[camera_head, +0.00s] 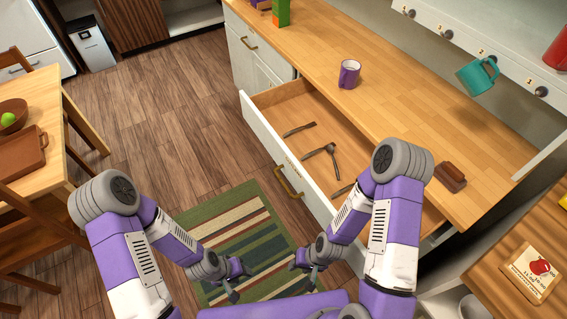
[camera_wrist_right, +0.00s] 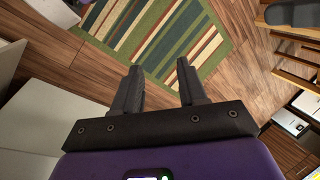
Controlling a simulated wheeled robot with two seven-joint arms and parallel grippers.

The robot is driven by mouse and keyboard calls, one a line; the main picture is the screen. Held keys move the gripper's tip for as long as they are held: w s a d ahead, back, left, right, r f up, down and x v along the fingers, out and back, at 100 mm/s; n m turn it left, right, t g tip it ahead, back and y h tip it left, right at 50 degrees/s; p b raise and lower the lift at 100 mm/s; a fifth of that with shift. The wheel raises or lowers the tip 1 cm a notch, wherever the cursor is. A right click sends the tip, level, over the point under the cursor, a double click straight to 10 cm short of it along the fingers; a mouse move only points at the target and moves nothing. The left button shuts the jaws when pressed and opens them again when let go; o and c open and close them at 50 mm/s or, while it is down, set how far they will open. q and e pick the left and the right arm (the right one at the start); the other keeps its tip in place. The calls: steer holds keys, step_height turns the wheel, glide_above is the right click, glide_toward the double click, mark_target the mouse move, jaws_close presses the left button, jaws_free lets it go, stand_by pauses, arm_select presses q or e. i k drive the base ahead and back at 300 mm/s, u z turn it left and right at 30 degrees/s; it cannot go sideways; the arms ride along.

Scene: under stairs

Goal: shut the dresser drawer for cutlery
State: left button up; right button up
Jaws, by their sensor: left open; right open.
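The cutlery drawer (camera_head: 262,112) of the white dresser (camera_head: 243,60) is pulled open under the wooden top. Several dark pieces of cutlery (camera_head: 331,152) lie inside it. A brass handle (camera_head: 288,183) is on its white front. My left gripper (camera_head: 236,287) is open and empty over the striped rug, left of the drawer. My right gripper (camera_head: 303,272) is open and empty, near the drawer's front and below the handle. In the right wrist view, the fingers of this gripper (camera_wrist_right: 158,85) stand apart with nothing between them. My right arm hides the drawer's near end.
A purple mug (camera_head: 349,74) and a brown block (camera_head: 450,177) stand on the dresser top. A teal mug (camera_head: 477,76) hangs from a hook. A wooden table (camera_head: 52,107) with chairs is at the left. The wooden floor (camera_head: 165,115) between is clear, with a striped rug (camera_head: 228,215).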

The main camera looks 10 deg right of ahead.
mark_target(271, 113)
steer(key=k, duration=1)
steer(key=u, duration=0.95)
steer(key=i, duration=0.8)
steer(key=z, duration=1.4)
